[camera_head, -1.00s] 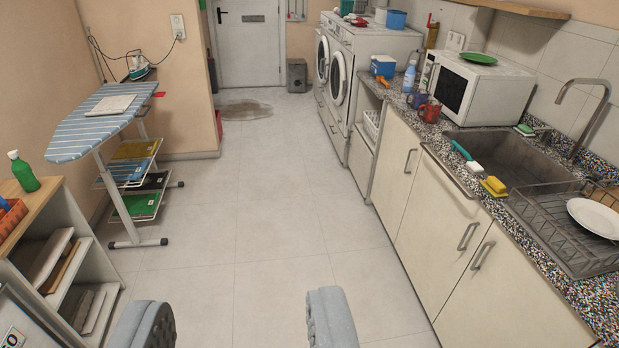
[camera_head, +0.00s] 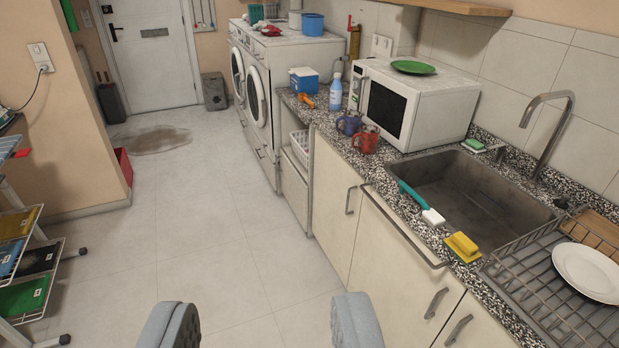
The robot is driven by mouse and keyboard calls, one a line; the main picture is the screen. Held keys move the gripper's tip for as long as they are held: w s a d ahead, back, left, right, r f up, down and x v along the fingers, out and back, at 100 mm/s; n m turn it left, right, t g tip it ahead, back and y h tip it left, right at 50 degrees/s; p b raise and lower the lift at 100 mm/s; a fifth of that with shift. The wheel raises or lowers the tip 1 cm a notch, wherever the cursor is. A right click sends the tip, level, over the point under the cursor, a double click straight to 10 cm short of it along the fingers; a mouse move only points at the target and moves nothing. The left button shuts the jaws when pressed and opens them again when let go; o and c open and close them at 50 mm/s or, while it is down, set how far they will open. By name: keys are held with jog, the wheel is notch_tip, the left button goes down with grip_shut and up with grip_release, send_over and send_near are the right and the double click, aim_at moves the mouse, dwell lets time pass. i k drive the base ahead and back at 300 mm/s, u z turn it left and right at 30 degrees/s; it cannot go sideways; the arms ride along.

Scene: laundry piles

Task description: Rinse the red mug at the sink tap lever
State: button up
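The red mug (camera_head: 367,139) stands on the speckled counter, in front of the white microwave and left of the sink. A blue-purple mug (camera_head: 349,122) stands just behind it. The sink (camera_head: 470,190) is a grey basin set in the counter and looks empty. A tall curved metal tap (camera_head: 547,130) rises at its back right edge. The tap's lever is too small to tell clearly, perhaps the dark piece near its base. My gripper (camera_head: 262,335) is open and empty at the bottom of the view, above the floor and well away from the mug.
A teal-handled brush (camera_head: 421,203) and a yellow sponge (camera_head: 462,246) lie on the sink's front edge. A dish rack (camera_head: 535,290) with a white plate (camera_head: 588,272) stands right of the sink. The tiled floor (camera_head: 205,225) is clear left of the cabinets.

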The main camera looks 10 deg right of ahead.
aim_at(503, 146)
jog(key=z, duration=0.2)
jog(key=i, duration=1.1)
jog(key=z, duration=0.2)
